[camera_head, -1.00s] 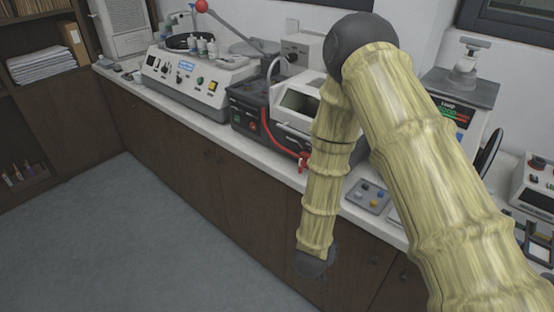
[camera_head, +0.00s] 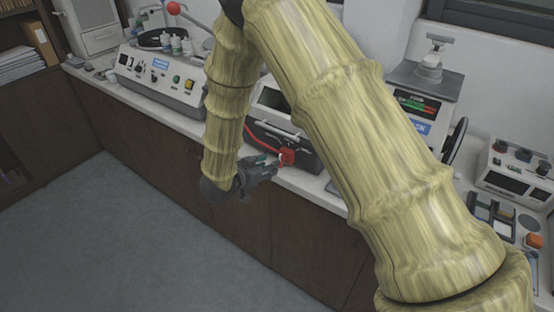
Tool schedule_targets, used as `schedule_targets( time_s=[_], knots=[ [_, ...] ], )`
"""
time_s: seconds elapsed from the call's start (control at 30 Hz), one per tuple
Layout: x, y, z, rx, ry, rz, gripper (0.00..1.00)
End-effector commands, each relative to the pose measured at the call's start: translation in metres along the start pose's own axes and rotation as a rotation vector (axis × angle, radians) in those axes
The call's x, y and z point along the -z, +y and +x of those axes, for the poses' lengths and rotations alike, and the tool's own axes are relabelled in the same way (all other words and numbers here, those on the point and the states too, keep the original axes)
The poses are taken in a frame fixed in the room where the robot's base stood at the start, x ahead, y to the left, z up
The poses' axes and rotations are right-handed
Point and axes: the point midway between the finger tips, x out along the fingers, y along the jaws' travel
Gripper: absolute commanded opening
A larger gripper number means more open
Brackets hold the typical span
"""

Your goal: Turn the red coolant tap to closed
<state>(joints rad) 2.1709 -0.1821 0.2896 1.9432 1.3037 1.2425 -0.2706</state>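The red coolant tap (camera_head: 287,157) is at the front edge of the counter, at the end of a red hose (camera_head: 268,136). My gripper (camera_head: 272,166) is just left of the tap, at the counter edge, with its fingers pointing right toward it. The fingertips are very close to the tap; I cannot tell whether they touch it. The fingers are small and dark, and their opening is not clear. The tap's handle angle is too small to read.
My arm covers the middle of the view and hides part of the counter. A grinder-polisher (camera_head: 160,80) stands to the left. A press with a dark screen (camera_head: 415,105) and a control box (camera_head: 515,170) stand to the right. The floor (camera_head: 95,235) in front is clear.

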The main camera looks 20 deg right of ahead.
Motion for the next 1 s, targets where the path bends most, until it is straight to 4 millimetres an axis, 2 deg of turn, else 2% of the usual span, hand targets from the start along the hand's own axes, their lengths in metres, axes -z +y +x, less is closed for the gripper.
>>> schedule_targets(
  time_s=[0.2, 0.4, 0.6, 0.83, 0.87, 1.0],
  knots=[
    [0.001, 0.001, 0.035, 0.0, -0.002, -0.002, 0.36],
    [0.0, 0.0, 0.056, 0.001, -0.001, -0.002, 0.36],
    [0.0, 0.0, 0.065, 0.002, 0.0, -0.001, 0.36],
    [0.0, 0.0, 0.065, 0.002, 0.0, -0.001, 0.36],
    [0.0, 0.0, 0.065, 0.002, 0.0, -0.001, 0.34],
    [0.0, 0.0, 0.065, 0.002, 0.0, -0.001, 0.08]
  ],
)
